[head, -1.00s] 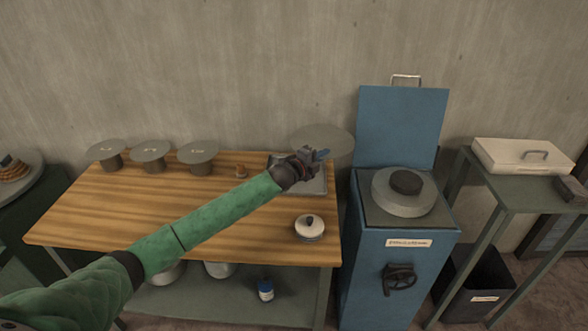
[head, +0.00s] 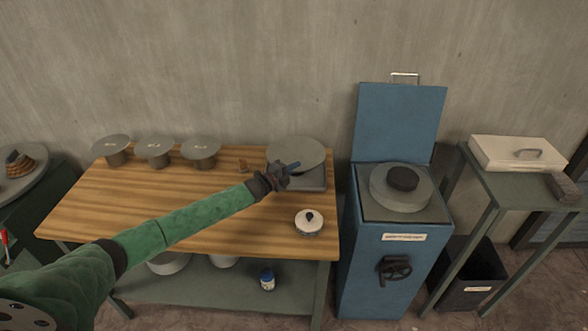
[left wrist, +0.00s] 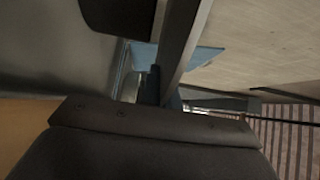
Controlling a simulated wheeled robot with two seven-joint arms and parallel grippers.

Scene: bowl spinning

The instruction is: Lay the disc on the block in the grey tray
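The disc (head: 297,152) is a flat grey plate above the back right of the wooden table. My left gripper (head: 291,167) is at its near rim, with a blue finger across the rim, and appears shut on it. The grey tray (head: 312,184) lies below the disc. In the left wrist view, the disc (left wrist: 184,45) shows edge-on as a grey strip. A dark shape, probably the block (left wrist: 118,14), lies beside it with a gap between them. The disc hides the block in the head view. My right gripper is out of view.
Several grey discs on stands (head: 157,148) line the table's back left. A white lidded pot (head: 309,222) stands near the front right. A blue cabinet (head: 390,270) with a raised lid holds a round stone with a dark puck (head: 403,179). The table's middle is clear.

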